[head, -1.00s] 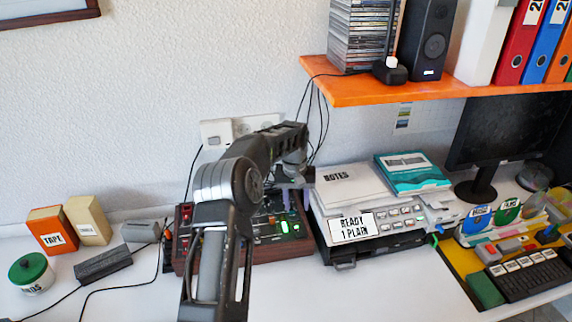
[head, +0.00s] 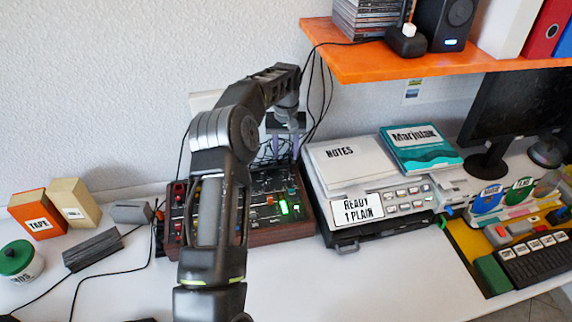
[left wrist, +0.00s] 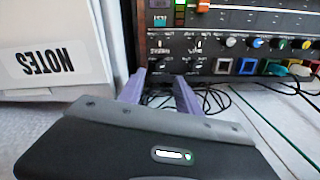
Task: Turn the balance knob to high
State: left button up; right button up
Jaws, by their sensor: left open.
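The control box (head: 262,235), dark with wooden sides and a lit green display, lies on the desk and is partly hidden by my left arm in the head view. In the left wrist view its panel (left wrist: 235,68) shows small dark knobs, coloured-cap knobs and square buttons. I cannot tell which is the balance knob; the small labels are not legible enough. My left gripper (head: 284,150) is above the back of the box. In the left wrist view its purple fingers (left wrist: 158,90) are apart, empty, and point at the panel's left part. My right gripper is not in view.
A printer (head: 385,205) with a NOTES pad (head: 345,160) stands right of the box. An orange shelf (head: 400,62) overhangs behind. Cables run up the wall and across the desk. The desk front (head: 330,285) is clear.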

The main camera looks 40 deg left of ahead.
aim_at(286, 169)
pick_arm(q)
notch_tip(286, 169, down, 6)
jog(key=shift+f+p, duration=0.15)
jog(key=shift+p, duration=0.45)
grip_shut()
